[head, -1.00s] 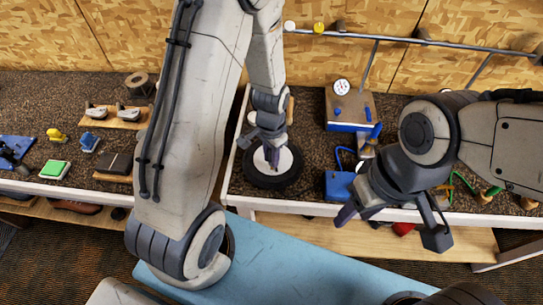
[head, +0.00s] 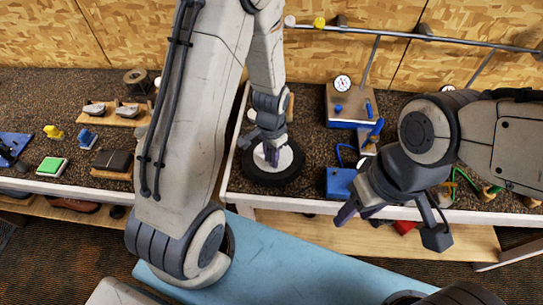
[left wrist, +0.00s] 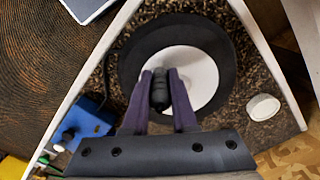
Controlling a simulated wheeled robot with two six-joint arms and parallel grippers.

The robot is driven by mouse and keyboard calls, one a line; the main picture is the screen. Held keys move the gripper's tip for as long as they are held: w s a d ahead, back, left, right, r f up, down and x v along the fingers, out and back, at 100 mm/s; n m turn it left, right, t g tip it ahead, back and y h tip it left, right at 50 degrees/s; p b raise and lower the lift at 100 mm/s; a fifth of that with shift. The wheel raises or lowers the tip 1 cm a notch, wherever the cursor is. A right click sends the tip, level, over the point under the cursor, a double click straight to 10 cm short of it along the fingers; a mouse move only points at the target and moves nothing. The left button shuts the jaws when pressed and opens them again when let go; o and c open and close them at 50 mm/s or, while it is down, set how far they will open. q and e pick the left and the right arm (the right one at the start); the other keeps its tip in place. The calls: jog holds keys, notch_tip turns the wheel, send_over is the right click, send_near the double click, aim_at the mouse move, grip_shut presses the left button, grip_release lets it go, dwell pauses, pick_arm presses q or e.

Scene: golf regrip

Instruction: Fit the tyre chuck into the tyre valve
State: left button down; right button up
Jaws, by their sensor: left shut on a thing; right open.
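The black tyre (head: 273,178) with a white hub lies flat on the bench in the middle of the head view; it also shows in the left wrist view (left wrist: 133,62). My left gripper (head: 271,154) is over the hub. In the left wrist view its purple fingers (left wrist: 160,80) are shut on a small dark cylinder, seemingly the tyre chuck (left wrist: 159,97), seen against the hub. I cannot tell whether the chuck touches anything below. The tyre valve cannot be made out. My right gripper (head: 390,226) is open and empty, in front of the bench edge.
Right of the tyre are a blue box (head: 340,183) with a blue hose and a board with a dial gauge (head: 342,83). A round white piece (left wrist: 263,107) lies beside the tyre. Golf items and small blocks stand on the left bench.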

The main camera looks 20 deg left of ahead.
pick_arm(q)
jog(key=shift+f, duration=0.4)
pick_arm(e)
jog(key=shift+f, duration=0.3)
pick_arm(q)
jog(key=c, duration=0.6)
grip_release()
notch_tip(320, 180, up, 11)
jog(key=shift+f+b, duration=0.2)
jog(key=shift+b, duration=0.65)
pick_arm(e)
jog(key=shift+f, duration=0.6)
pick_arm(q)
jog(key=shift+d, duration=0.1)
